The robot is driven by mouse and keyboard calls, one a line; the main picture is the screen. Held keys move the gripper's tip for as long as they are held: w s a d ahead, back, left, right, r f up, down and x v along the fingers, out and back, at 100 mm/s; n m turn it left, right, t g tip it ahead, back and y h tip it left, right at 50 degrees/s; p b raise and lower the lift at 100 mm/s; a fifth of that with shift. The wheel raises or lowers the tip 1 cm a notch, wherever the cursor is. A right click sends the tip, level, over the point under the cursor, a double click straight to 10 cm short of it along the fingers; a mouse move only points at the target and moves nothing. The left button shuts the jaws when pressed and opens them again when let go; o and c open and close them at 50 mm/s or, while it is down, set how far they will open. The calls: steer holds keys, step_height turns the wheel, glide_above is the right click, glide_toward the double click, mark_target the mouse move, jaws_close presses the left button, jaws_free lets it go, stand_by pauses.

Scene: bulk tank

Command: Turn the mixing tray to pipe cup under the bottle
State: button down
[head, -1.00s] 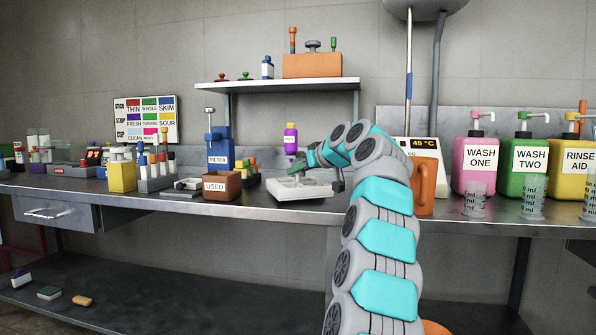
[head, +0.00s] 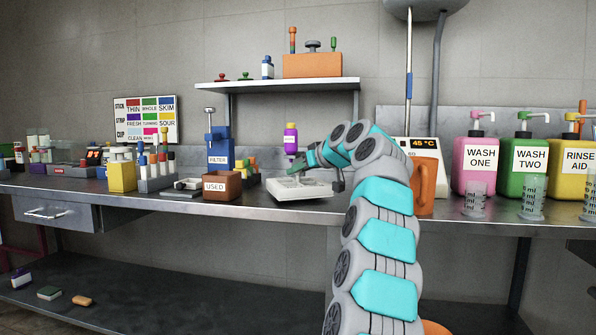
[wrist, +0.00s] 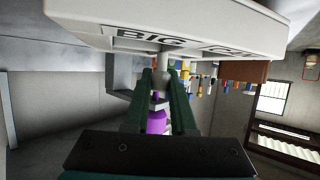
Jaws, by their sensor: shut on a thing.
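The mixing tray (head: 303,194) is a pale, shallow tray with recesses on top, on the steel bench in the head view. My gripper (head: 299,164) reaches over it from the right. In the wrist view, which looks upside down, the tray (wrist: 190,32) fills the top, with partly cut lettering on its side. My green fingers (wrist: 165,76) are shut on a small grey post at the tray. The purple bottle (head: 290,138) hangs behind the tray, below the shelf. It also shows between my fingers (wrist: 157,122). Which cup lies under it is hidden.
A brown box marked USED (head: 222,187) stands just left of the tray. An orange jug (head: 425,190) is close to my arm on the right. A blue FILTER unit (head: 219,148) stands behind the box. A shelf (head: 277,84) hangs above.

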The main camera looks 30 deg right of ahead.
steer(key=shift+f+h, duration=0.15)
steer(key=shift+h, duration=0.15)
steer(key=shift+m+b, duration=0.4)
steer(key=shift+b, duration=0.05)
steer(key=shift+a+m+h+b, duration=0.1)
steer(key=shift+m+h+b, duration=0.3)
steer(key=shift+m+h, duration=0.45)
steer(key=m+h, duration=0.2)
steer(key=h, duration=0.1)
steer(key=shift+m+g+h, duration=0.4)
steer(key=shift+m+h, duration=0.35)
steer(key=shift+h, duration=0.1)
steer(key=shift+p, duration=0.3)
steer(key=c, duration=0.7)
jaws_free()
steer(key=shift+c, duration=0.2)
